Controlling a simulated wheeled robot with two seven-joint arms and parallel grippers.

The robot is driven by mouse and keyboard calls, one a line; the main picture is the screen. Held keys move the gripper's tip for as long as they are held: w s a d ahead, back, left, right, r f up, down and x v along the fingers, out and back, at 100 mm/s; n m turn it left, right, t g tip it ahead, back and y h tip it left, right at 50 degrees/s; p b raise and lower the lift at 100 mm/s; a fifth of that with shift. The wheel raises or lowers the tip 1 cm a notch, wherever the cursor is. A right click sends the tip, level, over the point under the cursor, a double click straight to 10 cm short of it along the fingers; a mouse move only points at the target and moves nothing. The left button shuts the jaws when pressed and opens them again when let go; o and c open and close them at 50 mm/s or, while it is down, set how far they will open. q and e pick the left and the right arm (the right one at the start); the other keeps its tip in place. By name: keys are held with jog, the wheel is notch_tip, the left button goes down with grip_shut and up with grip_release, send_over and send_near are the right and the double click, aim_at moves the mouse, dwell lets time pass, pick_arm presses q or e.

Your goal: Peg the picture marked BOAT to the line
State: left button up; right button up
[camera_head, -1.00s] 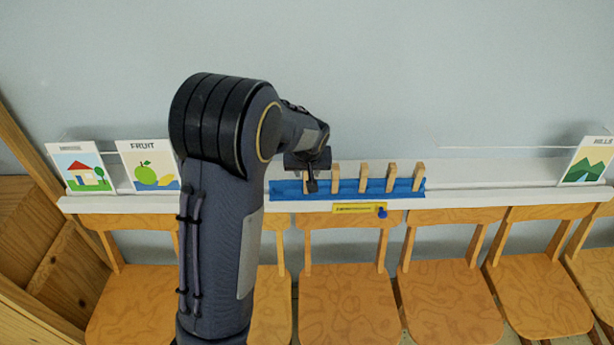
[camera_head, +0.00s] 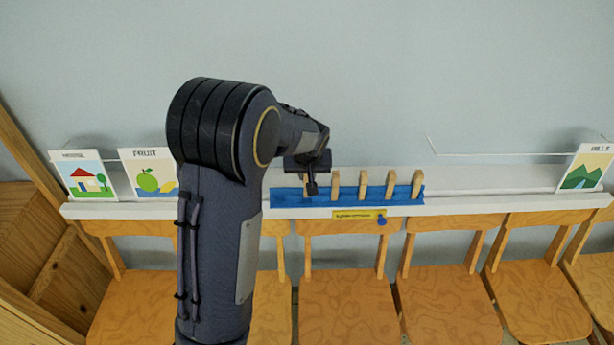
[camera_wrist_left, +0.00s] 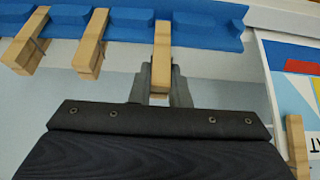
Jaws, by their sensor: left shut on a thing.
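My left gripper (camera_wrist_left: 160,85) is shut on a wooden peg (camera_wrist_left: 162,50) that stands in a blue rack (camera_wrist_left: 205,35). In the head view my left gripper (camera_head: 311,180) is at the left part of the blue rack (camera_head: 290,190), mostly hidden by my arm. A picture (camera_wrist_left: 290,62) with red, yellow and blue shapes is at the right of the wrist view, its lettering only partly in frame, so I cannot read BOAT. Another peg (camera_wrist_left: 297,148) is at this picture's edge. The thin line (camera_head: 490,155) shows towards the right. My right gripper is not in view.
Several other pegs (camera_head: 390,184) stand in the rack on a white ledge (camera_head: 470,190). House (camera_head: 85,178) and FRUIT (camera_head: 148,175) pictures are at left, HILLS (camera_head: 585,170) at right. Chairs (camera_head: 445,300) stand in front, below the ledge.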

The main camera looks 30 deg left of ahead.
pick_arm(q)
jog(key=shift+r+p, duration=1.6)
jog(key=shift+r, duration=0.7)
jog(key=shift+d, duration=0.1)
jog(key=shift+s+d+r+p, duration=0.15)
jog(key=shift+s+d, duration=0.25)
jog(key=shift+s, duration=0.3)
jog(key=shift+s+d+r+p, duration=0.2)
jog(key=shift+s+d, duration=0.25)
jog(key=shift+s, duration=0.3)
jog(key=shift+s+d+r+p, duration=0.15)
jog(key=shift+s+d, duration=0.25)
jog(key=shift+s, duration=0.3)
jog(key=shift+f, duration=0.1)
